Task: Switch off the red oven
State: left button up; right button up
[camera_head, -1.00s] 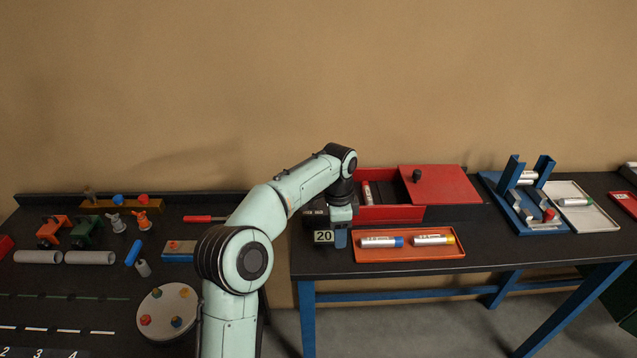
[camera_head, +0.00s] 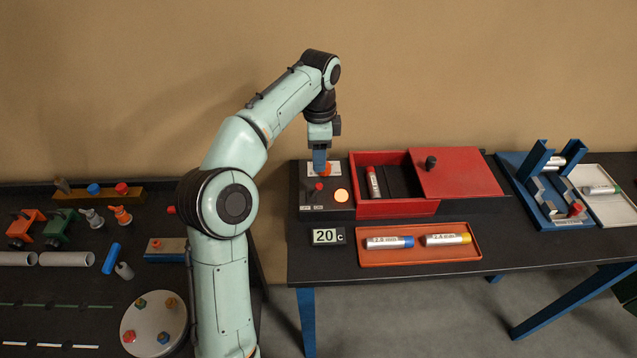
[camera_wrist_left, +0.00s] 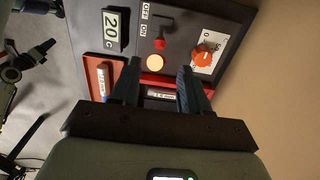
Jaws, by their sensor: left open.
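The red oven (camera_head: 397,207) is an open-topped red box on the right table, its red lid (camera_head: 460,172) set to the right. On its left is a dark control panel (camera_head: 310,213). The panel carries a red-knobbed switch (camera_head: 318,187), a lit orange lamp (camera_head: 341,195) and an orange dial. In the left wrist view the switch knob (camera_wrist_left: 159,43), the glowing lamp (camera_wrist_left: 154,62), the dial (camera_wrist_left: 205,55) and OFF and ON labels show. My left gripper (camera_head: 320,168) is open and empty, pointing down over the panel's back, partly covering the dial. My right gripper is out of view.
A display reading 20 C (camera_head: 327,236) stands in front of the panel. An orange tray (camera_head: 418,259) with two labelled cylinders lies beside it. A blue fixture (camera_head: 530,190) and a white tray (camera_head: 610,211) are further right. The left table holds small parts and a round plate (camera_head: 135,318).

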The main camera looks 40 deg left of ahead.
aim_at(319, 183)
pick_arm(q)
notch_tip(319, 183, down, 12)
jog(key=shift+r, duration=0.2)
jog(key=shift+c, duration=0.4)
grip_shut()
